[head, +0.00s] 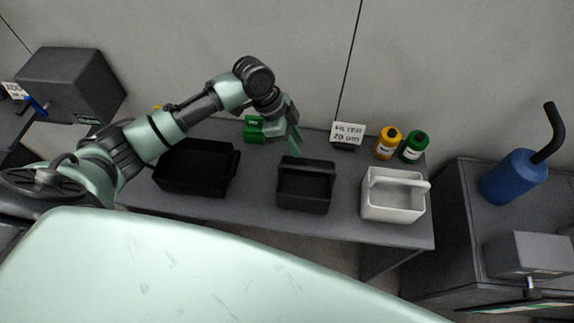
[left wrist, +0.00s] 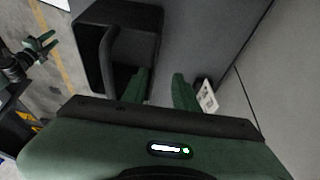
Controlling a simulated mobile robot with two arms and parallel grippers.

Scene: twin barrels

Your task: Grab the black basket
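The black basket (head: 305,204) with a raised handle stands on the grey table, between a black bin and a white basket. My left gripper (head: 292,138) is above the table, behind and a little left of the basket, and not touching it. In the left wrist view the left gripper (left wrist: 162,85) has its two green fingers apart with nothing between them. There the black basket (left wrist: 143,52) and its handle lie just beyond the left finger. My right gripper (left wrist: 40,46) shows small at the left edge of that view, its fingers apart and empty.
A black bin (head: 170,180) is left of the basket, a white basket (head: 392,212) right of it. Behind stand a green item (head: 253,130), a filter sign (head: 347,134), a yellow bottle (head: 386,144) and a green bottle (head: 415,147). A wall closes the back.

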